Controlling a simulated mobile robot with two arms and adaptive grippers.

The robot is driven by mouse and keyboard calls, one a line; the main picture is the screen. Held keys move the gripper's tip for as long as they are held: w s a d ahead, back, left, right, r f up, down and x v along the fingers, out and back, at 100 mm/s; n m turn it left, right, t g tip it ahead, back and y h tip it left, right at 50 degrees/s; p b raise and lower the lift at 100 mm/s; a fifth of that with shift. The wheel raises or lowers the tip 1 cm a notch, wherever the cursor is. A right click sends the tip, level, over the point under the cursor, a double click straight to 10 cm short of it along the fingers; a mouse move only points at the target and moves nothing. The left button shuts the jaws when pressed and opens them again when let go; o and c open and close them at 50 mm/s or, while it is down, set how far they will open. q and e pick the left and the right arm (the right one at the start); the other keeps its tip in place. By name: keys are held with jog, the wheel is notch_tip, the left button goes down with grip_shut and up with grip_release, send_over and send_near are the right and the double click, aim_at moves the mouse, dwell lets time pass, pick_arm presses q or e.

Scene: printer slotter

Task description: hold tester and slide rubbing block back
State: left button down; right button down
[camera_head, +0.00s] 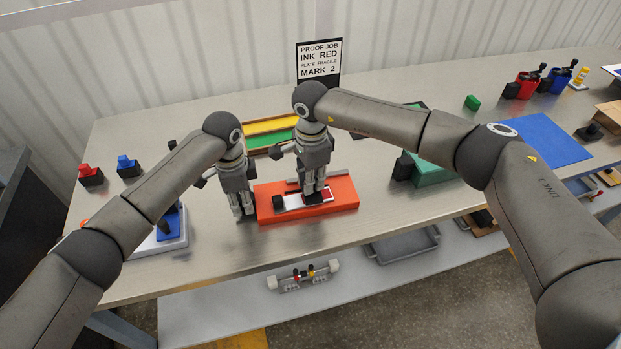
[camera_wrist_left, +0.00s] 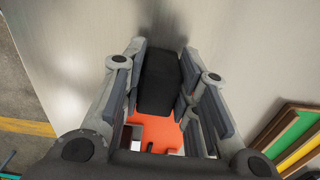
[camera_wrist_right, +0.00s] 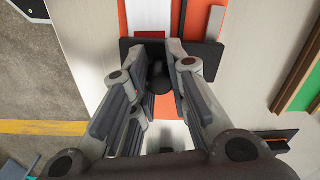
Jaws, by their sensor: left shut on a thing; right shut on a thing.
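The tester (camera_head: 346,197) is a flat orange base on the metal table, with a white strip (camera_head: 293,201) and a red patch (camera_head: 328,194) on top. My left gripper (camera_head: 243,213) is shut on a black block (camera_wrist_left: 158,85) at the tester's left end. My right gripper (camera_head: 312,197) is over the tester's middle. In the right wrist view it (camera_wrist_right: 160,95) is shut on a dark rounded knob (camera_wrist_right: 160,82), seemingly the rubbing block's handle; fingers hide most of the block. A dark piece (camera_head: 279,202) sits on the strip left of the right gripper.
Behind the tester is a tray with yellow and green bars (camera_head: 271,127) and a sign (camera_head: 319,60). Red and blue stamps (camera_head: 91,176) stand at the left. A green block (camera_head: 436,171) is right of the tester. The front edge of the table is close to it.

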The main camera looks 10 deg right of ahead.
jog(key=d, duration=0.9)
jog(key=shift+w+d, duration=0.1)
jog(key=shift+w, duration=0.15)
pick_arm(q)
jog(key=shift+a, duration=0.1)
pick_arm(e)
jog(key=c, duration=1.3)
grip_release()
jog(key=shift+c, duration=0.2)
jog(key=shift+a, duration=0.2)
notch_tip(320, 180, up, 12)
pick_arm(q)
jog(key=c, duration=1.1)
grip_release()
